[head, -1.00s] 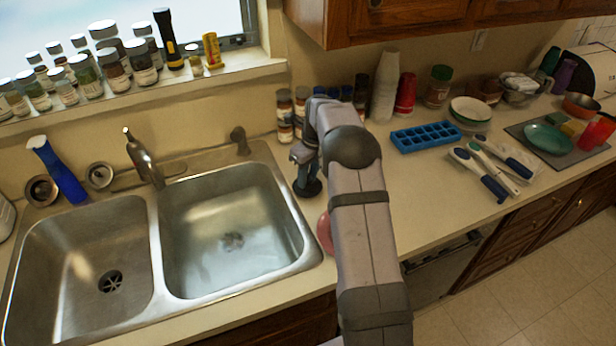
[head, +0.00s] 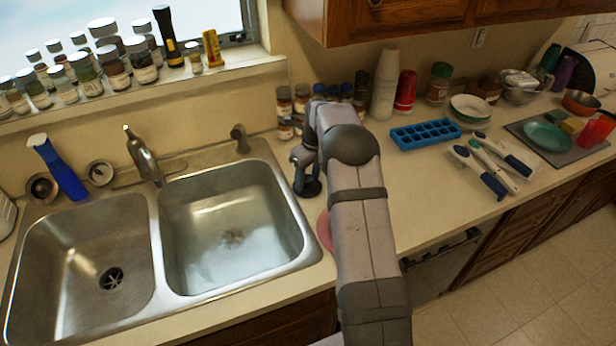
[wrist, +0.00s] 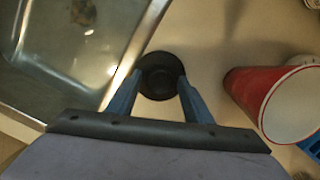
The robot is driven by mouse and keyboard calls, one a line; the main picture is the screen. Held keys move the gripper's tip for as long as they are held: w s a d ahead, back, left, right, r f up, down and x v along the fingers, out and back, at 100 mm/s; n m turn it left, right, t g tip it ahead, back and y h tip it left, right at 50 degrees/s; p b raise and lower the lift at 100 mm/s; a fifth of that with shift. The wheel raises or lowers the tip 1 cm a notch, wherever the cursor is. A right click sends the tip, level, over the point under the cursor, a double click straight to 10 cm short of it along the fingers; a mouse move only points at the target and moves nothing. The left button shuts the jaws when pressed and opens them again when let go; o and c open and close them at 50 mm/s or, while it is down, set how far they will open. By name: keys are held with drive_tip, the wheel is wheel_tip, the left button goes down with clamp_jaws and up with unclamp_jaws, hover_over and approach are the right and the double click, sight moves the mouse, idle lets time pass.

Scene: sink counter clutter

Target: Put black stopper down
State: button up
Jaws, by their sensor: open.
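The black stopper (head: 309,187) is a dark round piece on the counter, just right of the sink's right basin. In the wrist view the stopper (wrist: 160,75) shows as a dark disc between my two blue fingers. My gripper (wrist: 158,84) is open, with one finger at each side of the stopper. I cannot tell whether either finger touches it. In the head view my gripper (head: 304,166) points down over the stopper, and my arm hides part of the counter behind it.
The metal sink (head: 305,222) lies to the left. A red cup with a pale inside (wrist: 275,95) is close on the right in the wrist view. Small bottles (head: 284,112) stand behind my gripper. A blue ice tray (head: 426,135) lies further right. A pink object (head: 325,230) is partly hidden by my arm.

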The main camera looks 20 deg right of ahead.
sight(312, 189)
wheel_tip(312, 189, up, 12)
drive_tip(key=s+b, duration=0.1)
drive_tip(key=b, duration=0.2)
drive_tip(key=shift+s+d, duration=0.3)
drive_tip(key=shift+d, duration=0.05)
drive_tip(key=shift+r, duration=0.1)
